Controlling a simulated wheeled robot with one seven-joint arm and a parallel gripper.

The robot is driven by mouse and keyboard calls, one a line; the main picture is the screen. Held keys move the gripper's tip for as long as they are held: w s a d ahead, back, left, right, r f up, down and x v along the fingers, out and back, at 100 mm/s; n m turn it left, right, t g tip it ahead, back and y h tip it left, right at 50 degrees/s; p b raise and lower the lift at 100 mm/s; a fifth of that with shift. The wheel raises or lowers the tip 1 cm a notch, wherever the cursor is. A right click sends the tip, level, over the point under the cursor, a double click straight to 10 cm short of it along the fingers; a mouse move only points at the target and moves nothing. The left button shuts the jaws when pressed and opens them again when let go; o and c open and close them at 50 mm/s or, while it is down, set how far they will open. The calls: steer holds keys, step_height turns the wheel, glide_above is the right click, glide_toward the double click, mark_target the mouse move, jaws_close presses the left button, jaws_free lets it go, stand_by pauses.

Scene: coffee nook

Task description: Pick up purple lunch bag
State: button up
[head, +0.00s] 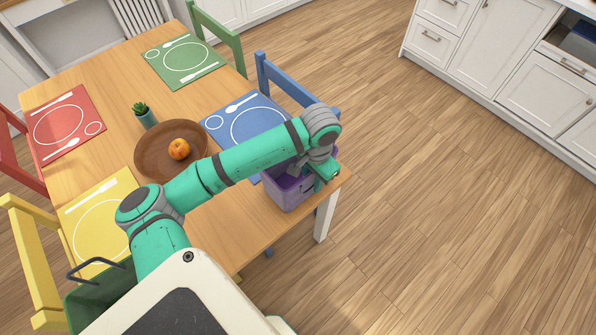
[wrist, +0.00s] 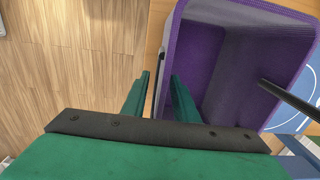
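The purple lunch bag (head: 288,193) stands upright on the near right corner of the wooden table, partly hidden by my arm. In the wrist view the lunch bag (wrist: 222,75) is open at the top, and its empty-looking inside shows. My gripper (head: 326,172) is over the bag's right side in the head view. In the wrist view my gripper (wrist: 158,85) has one finger outside the bag's side wall and the other inside it. The fingers are apart, with a gap around the wall.
The wooden table (head: 225,225) also holds a brown bowl (head: 150,160) with an orange fruit (head: 179,149), a small potted plant (head: 143,114) and several coloured placemats. A blue chair (head: 290,85) stands close behind the bag. Open floor (head: 430,230) lies to the right.

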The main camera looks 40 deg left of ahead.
mark_target(299, 182)
steer(key=shift+f, duration=1.7)
jaws_close()
steer(key=shift+r, duration=0.2)
steer(key=shift+r, duration=0.2)
steer(key=r, duration=0.3)
steer(key=shift+s, duration=0.35)
steer(key=s+r, duration=0.4)
steer(key=r, duration=0.1)
steer(key=shift+s+a+r, duration=0.2)
steer(key=shift+s, duration=0.05)
steer(key=s+r, duration=0.4)
steer(key=s, duration=0.5)
steer(key=shift+a, duration=0.15)
